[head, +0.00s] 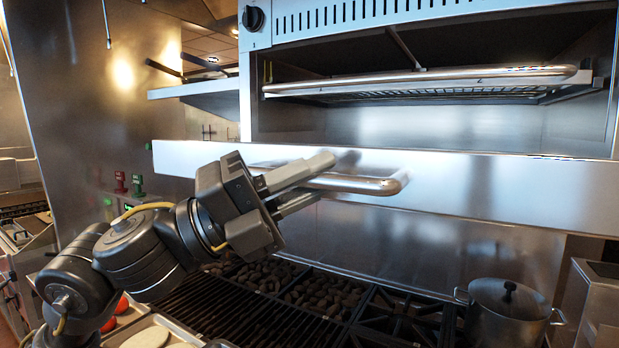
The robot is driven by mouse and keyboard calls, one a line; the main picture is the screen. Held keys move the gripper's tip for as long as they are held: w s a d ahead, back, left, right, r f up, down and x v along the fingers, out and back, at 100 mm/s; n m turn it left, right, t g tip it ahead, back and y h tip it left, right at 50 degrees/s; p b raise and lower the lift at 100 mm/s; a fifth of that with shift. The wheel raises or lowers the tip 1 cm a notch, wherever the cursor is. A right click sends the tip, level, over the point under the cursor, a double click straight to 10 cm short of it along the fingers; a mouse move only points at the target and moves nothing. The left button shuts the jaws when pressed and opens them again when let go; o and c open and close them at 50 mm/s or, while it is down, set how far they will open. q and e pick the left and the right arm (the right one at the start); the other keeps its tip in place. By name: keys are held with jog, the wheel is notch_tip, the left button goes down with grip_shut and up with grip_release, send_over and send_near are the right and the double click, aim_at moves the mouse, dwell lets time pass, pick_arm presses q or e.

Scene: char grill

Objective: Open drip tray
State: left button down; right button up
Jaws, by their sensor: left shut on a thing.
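The drip tray (480,186) shows as a wide, shiny metal front panel below the upper broiler opening. A horizontal bar handle (365,184) sticks out from its front. My left gripper (303,185) comes in from the left and is shut on the left part of the handle, which its fingers partly hide. My right gripper is not in view.
Above is the broiler with a rack (420,82) and a dark knob (253,18). Below is a grill grate (235,310) with dark coals. A lidded steel pot (508,305) stands at the lower right. Food trays (160,325) lie at the lower left.

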pick_arm(q)
jog(key=c, duration=1.4)
grip_release()
jog(key=shift+o, duration=0.2)
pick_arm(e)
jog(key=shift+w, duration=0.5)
pick_arm(q)
jog(key=shift+a+f+b, duration=0.3)
jog(key=shift+a+b, duration=0.05)
jog(key=shift+a, duration=0.05)
jog(key=b+v, duration=0.4)
jog(key=v, duration=0.6)
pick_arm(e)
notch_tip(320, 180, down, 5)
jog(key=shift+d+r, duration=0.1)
pick_arm(q)
jog(key=shift+s+r, duration=0.15)
